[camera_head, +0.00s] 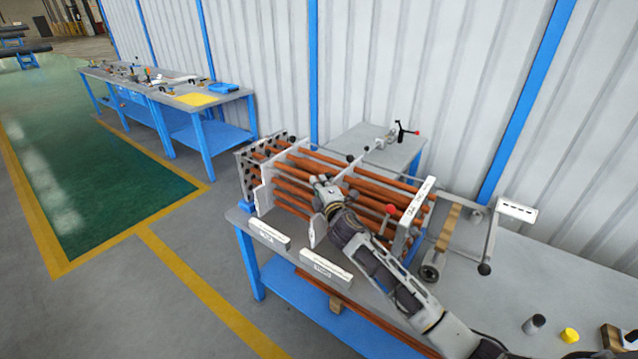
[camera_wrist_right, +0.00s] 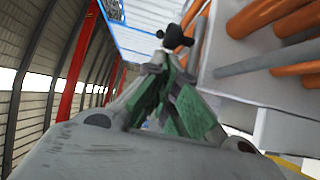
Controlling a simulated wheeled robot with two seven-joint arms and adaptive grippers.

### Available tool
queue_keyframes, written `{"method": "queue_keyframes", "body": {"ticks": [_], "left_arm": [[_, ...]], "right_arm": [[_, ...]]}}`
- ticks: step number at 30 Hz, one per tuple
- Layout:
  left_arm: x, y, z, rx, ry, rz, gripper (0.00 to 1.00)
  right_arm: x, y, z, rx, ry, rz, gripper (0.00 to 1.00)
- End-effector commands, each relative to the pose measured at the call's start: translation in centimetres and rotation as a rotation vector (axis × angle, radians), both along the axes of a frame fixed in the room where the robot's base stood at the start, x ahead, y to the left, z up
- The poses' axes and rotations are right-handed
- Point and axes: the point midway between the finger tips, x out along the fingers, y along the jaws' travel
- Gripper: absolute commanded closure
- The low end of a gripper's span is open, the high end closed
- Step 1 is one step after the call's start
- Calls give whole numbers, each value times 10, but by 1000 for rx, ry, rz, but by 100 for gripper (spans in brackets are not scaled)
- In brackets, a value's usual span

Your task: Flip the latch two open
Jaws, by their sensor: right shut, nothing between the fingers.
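The flanged shell's bundle of copper-coloured tubes (camera_head: 376,188) lies across the bench, held by upright light plates (camera_head: 415,212). My right arm reaches over its front from the lower right. My right gripper (camera_head: 320,184) is at the front of the tubes, near the middle plate; it is shut and empty. In the right wrist view its green-padded fingers (camera_wrist_right: 172,98) are together, and a black knob (camera_wrist_right: 176,38) shows just beyond their tips. I cannot tell whether they touch. Which part is latch two is unclear; the labels are too small to read. My left gripper is not in view.
A red knob (camera_head: 391,209) stands close beside my right arm. White label blocks (camera_head: 325,268) line the bench's front edge. A light frame (camera_head: 516,212) with a black knob stands to the right. A grey side table (camera_head: 395,158) is behind.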

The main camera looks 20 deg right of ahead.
Motion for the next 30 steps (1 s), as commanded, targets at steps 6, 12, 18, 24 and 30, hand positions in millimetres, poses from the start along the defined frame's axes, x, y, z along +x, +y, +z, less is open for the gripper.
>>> {"method": "queue_keyframes", "body": {"ticks": [6,12,18,24,30], "left_arm": [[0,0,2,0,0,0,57],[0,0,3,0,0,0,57],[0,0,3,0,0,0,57],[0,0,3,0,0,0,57],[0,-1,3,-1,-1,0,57]], "right_arm": [[13,-17,1,-3,0,-2,100],[22,-28,1,0,-1,-1,100],[22,-28,1,0,-1,-1,100],[22,-28,1,0,-1,-2,100],[23,-28,0,0,0,-2,100]]}}
